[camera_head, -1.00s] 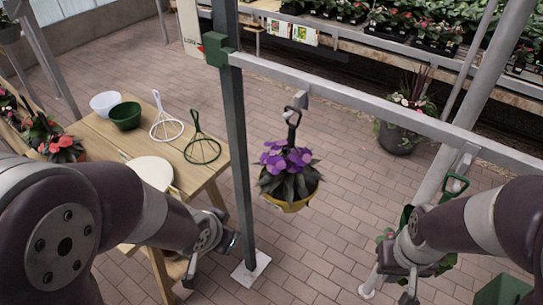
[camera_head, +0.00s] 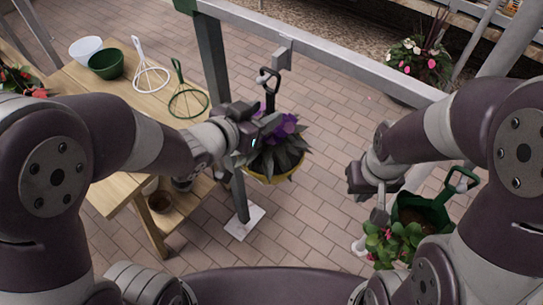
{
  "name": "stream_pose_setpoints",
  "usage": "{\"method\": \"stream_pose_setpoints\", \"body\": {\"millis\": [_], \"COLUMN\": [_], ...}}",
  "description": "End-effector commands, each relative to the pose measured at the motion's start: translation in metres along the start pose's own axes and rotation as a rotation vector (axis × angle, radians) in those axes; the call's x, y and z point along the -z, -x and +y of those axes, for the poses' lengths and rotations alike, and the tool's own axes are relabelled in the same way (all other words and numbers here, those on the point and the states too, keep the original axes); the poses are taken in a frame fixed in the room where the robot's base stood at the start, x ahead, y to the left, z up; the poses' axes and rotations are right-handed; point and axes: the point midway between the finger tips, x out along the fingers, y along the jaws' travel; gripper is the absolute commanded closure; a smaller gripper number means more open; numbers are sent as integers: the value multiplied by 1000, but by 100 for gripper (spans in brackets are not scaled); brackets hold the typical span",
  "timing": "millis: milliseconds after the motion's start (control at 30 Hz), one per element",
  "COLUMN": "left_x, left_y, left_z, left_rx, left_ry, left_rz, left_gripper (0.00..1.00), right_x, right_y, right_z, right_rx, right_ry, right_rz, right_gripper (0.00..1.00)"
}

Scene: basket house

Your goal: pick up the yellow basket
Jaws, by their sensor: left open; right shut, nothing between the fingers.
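The yellow basket (camera_head: 276,178) hangs from the grey rail by a dark hook handle (camera_head: 269,88). It holds purple flowers and dark leaves, and my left gripper hides part of its left side. My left gripper (camera_head: 262,128) is open in front of the flowers, near the handle's lower part; I cannot tell whether it touches them. My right gripper (camera_head: 376,205) is shut and empty, to the right of the basket and near a green basket.
The grey rail (camera_head: 330,65) and its post (camera_head: 215,75) stand close to my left arm. The green basket (camera_head: 428,212) with pink-flowered plants is at the right. A wooden table (camera_head: 110,98) at the left bears a white bowl (camera_head: 86,49), a green bowl (camera_head: 106,64) and two wire hangers.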

Motion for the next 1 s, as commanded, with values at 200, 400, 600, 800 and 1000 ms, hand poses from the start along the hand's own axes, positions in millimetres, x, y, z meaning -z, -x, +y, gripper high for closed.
{"method": "stream_pose_setpoints", "body": {"millis": [200,400,600,800,1000], "left_x": [9,5,4,4,4], "left_y": [-33,-55,-55,-55,-55], "left_z": [1,0,0,0,0], "left_rx": [-2,1,2,2,2], "left_ry": [1,0,-1,-1,-1], "left_rz": [-5,-1,-1,-1,-2], "left_gripper": [53,53,63,100,100], "right_x": [2,2,2,2,2], "right_y": [22,23,22,22,22], "right_z": [0,0,0,0,0], "right_rx": [0,0,0,0,0], "right_ry": [0,0,0,0,0], "right_rz": [0,0,-1,-1,0], "right_gripper": [100,100,100,100,100]}}
